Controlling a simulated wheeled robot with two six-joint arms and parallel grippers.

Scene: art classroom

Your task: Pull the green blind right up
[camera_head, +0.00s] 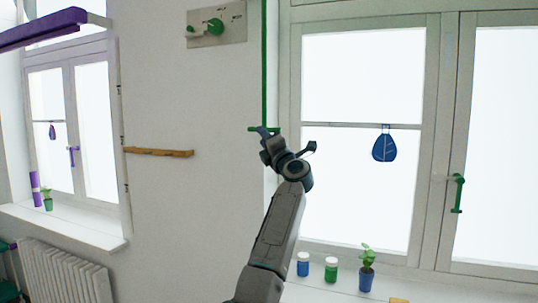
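A thin green cord (264,65) hangs straight down along the left edge of the right window. It ends in a short green crossbar (253,129). No green blind cloth shows; the top of the right window is cut off by the frame. My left gripper (267,139) is raised on its arm from the bottom middle, with its tip at the crossbar and overlapping it. The gripper hides part of the bar, and I cannot tell whether the fingers are closed around it. My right gripper is not in view.
A purple blind roll (45,28) is above the left window. A plate with a green knob (215,26) is on the wall, above a wooden ledge (158,152). Jars (331,270) and a potted plant (367,272) stand on the right sill. A green window handle (457,194) sticks out.

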